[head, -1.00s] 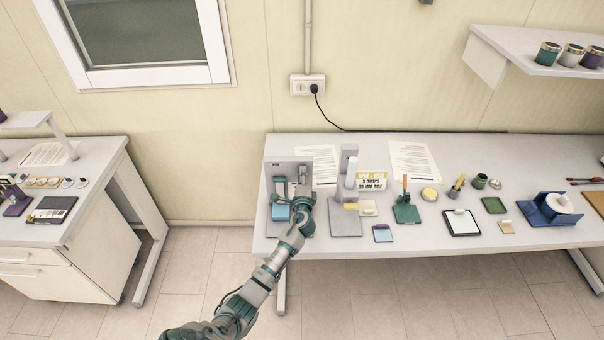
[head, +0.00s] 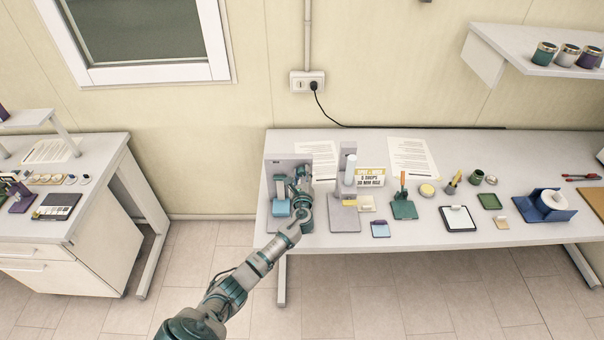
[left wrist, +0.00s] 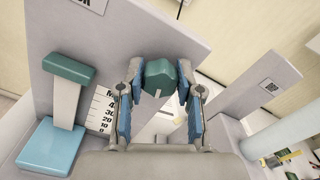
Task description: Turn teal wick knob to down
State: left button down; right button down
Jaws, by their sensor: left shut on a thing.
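The teal wick knob (left wrist: 160,78) sits between the two fingers of my left gripper (left wrist: 160,98) in the left wrist view. The fingers close on it from both sides. A pale mark shows on the knob's lower edge, pointing down in that picture. The knob is on a grey upright panel (left wrist: 205,50), which also shows in the head view (head: 280,168) at the left end of the table. In the head view my left gripper (head: 302,175) is at this fixture and hides the knob. My right gripper is not in view.
A teal-topped lever (left wrist: 68,68) and light blue block (left wrist: 50,148) stand left of the knob, by a printed scale (left wrist: 103,112). A grey stand with a white cylinder (head: 350,168) is close on the right. The table's front strip (head: 420,240) is clear.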

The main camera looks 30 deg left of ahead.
pick_arm(q)
jog(key=shift+s+d+f+m, duration=0.1)
jog(key=shift+f+m, duration=0.3)
jog(key=shift+m, duration=0.8)
jog(key=c, duration=0.9)
grip_release()
jog(key=shift+o, duration=0.8)
jog(key=shift+r, duration=0.1)
jog(key=v, duration=1.1)
jog(key=shift+s, duration=0.25)
